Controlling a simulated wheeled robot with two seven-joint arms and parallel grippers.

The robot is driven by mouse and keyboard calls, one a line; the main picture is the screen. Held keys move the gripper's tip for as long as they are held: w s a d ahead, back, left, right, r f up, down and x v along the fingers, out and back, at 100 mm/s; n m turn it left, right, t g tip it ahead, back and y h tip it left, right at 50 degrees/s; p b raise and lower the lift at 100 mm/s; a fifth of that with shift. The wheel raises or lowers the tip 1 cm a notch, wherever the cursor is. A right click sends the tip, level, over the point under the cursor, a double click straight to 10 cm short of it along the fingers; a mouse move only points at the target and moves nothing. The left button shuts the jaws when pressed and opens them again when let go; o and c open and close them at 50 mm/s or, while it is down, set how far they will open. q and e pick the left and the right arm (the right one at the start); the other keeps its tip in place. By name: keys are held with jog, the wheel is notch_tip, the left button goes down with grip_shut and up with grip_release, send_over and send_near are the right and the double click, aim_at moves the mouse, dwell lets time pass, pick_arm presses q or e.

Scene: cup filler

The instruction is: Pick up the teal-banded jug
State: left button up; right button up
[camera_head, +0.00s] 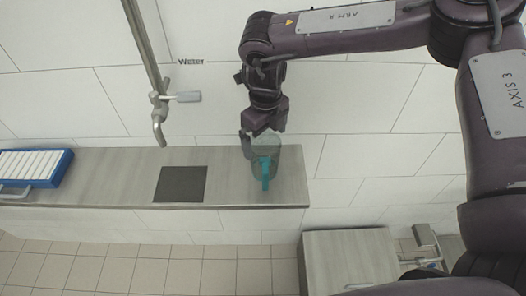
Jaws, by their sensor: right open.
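The jug (271,160) is clear with a teal band and a teal handle. It stands upright near the right end of the counter (232,178), its handle facing the front edge. My right gripper (256,140) reaches down from above at the jug's upper back left. It is open, with a finger overlapping the jug's rim in the picture; I cannot tell whether it touches. My left gripper is not in view.
A dark square plate (181,184) lies on the counter left of the jug. A tap (160,122) on a pipe stands above it, near a "Water" label. A blue-framed white rack (33,167) sits at far left. A lower cabinet (348,262) stands at front right.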

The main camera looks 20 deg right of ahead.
aim_at(266, 144)
jog(key=f+p, duration=0.2)
jog(key=f, duration=0.1)
jog(key=shift+s+p, duration=0.3)
jog(key=shift+p, duration=0.05)
jog(key=f, duration=0.2)
jog(key=shift+w+f, duration=0.25)
jog(key=shift+f, duration=0.1)
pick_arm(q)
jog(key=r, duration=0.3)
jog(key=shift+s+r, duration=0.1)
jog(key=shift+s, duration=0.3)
pick_arm(e)
jog(key=c, duration=1)
jog(key=shift+s, duration=0.1)
jog(key=shift+c, duration=0.2)
